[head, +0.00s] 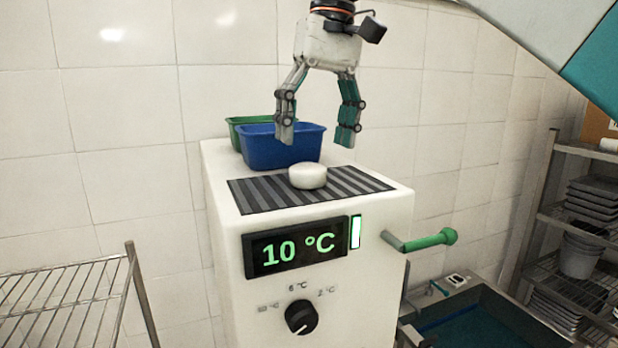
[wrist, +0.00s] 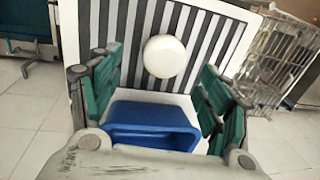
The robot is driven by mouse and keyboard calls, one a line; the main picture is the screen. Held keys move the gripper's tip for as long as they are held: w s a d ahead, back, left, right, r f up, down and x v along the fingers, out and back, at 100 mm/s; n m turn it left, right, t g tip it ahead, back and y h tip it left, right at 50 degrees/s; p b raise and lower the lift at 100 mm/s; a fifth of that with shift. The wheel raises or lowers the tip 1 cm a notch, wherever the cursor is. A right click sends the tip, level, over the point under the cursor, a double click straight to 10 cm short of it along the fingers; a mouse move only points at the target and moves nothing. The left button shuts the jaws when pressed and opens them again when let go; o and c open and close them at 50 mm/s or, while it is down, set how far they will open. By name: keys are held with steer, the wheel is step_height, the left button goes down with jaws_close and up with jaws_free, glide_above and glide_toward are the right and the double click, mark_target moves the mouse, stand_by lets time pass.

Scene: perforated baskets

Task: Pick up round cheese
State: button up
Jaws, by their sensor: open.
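The round cheese (head: 308,176) is a white, low cylinder. It sits on the dark striped grille (head: 262,194) on top of the white machine. In the wrist view the cheese (wrist: 165,56) lies on the stripes, beyond the fingers and roughly midway between them. My gripper (head: 317,140) is open and empty, pointing down above the machine top, with its fingers apart and higher than the cheese. Its green fingers also show at both sides in the wrist view (wrist: 158,88). Nothing hides the cheese.
A blue basket (head: 262,150) stands behind the cheese, close to the fingers, with a green basket (head: 236,121) behind it. The machine has a 10 °C display (head: 290,247), a knob (head: 301,317) and a green-handled lever (head: 430,240). Wire shelves stand left (head: 75,290) and right (head: 580,215).

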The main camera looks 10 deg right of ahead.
mark_target(311, 166)
steer(key=shift+s+a+f, duration=0.2)
steer(key=shift+f, duration=0.65)
steer(key=shift+s+a+f, duration=0.2)
steer(key=shift+a+f, duration=0.05)
steer(key=shift+f, duration=0.6)
steer(key=shift+s+a+f, duration=0.2)
steer(key=shift+f, duration=0.65)
steer(key=shift+d, duration=0.1)
steer(key=c, duration=1.3)
steer(key=shift+o, duration=0.2)
steer(key=shift+w, duration=0.1)
